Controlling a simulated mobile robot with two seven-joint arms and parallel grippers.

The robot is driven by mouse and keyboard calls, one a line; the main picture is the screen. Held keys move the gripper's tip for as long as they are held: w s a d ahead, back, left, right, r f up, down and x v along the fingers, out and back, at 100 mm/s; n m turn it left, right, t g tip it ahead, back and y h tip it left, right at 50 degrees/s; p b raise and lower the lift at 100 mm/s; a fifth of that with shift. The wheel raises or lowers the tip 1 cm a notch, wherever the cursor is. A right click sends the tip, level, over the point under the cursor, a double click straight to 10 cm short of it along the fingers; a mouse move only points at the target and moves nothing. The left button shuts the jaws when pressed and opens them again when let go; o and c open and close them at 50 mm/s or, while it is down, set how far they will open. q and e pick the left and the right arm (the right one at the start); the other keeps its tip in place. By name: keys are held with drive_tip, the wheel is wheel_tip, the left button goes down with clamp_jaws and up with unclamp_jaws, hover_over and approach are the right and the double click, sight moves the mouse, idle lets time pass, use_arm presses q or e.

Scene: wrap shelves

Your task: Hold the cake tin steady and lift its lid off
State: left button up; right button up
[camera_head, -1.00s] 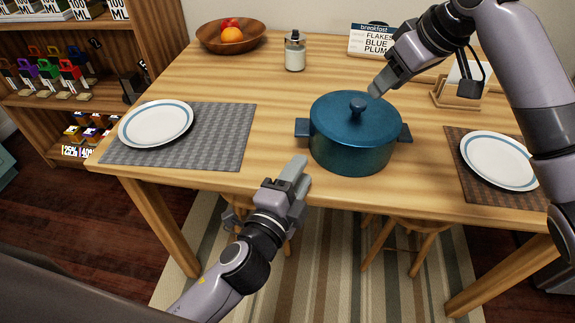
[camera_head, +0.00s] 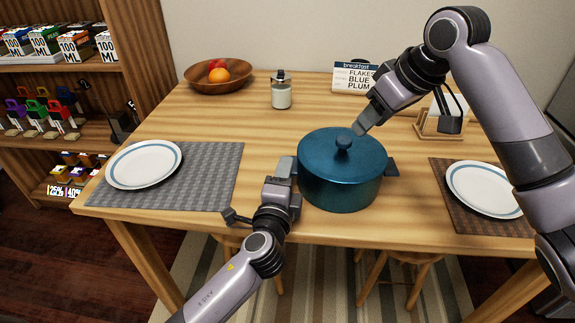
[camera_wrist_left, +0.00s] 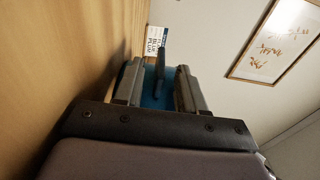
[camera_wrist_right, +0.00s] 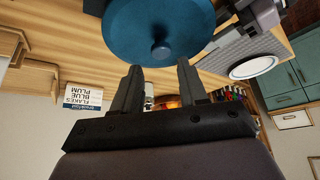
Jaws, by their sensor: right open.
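The cake tin is a round blue pot (camera_head: 340,190) with side handles, standing upright near the table's front edge. Its blue lid (camera_head: 325,152) sits on it, with a round knob (camera_head: 343,142) on top. My left gripper (camera_head: 284,168) is at the tin's left side and hides that handle in the head view. In the left wrist view its fingers (camera_wrist_left: 158,88) are apart, with a dark blue handle (camera_wrist_left: 160,60) showing between them. My right gripper (camera_head: 361,128) is open and empty just behind and right of the knob. The knob (camera_wrist_right: 160,50) lies beyond its fingertips in the right wrist view.
A plate (camera_head: 145,164) lies on a grey mat to the left, another plate (camera_head: 483,188) on a brown mat to the right. A fruit bowl (camera_head: 218,78), a jar (camera_head: 281,92) and a breakfast sign (camera_head: 355,77) stand at the back. The table's middle left is clear.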

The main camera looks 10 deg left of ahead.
sight(345, 139)
use_arm(q)
drive_tip(key=shift+w, duration=1.65)
clamp_jaws()
use_arm(e)
drive_tip(key=o, duration=0.4)
drive_tip(key=shift+r, duration=0.1)
drive_tip(key=shift+n+g+h, duration=0.3)
drive_tip(key=shift+n+g, duration=0.2)
drive_tip(key=shift+n, duration=0.1)
drive_tip(key=x, duration=0.2)
drive_tip(key=w+x, duration=0.1)
drive_tip(key=x, duration=0.2)
drive_tip(key=a+x, duration=0.1)
drive_tip(key=x, duration=0.2)
drive_tip(key=shift+w+a+r, duration=0.15)
drive_tip(key=shift+w+r, duration=0.1)
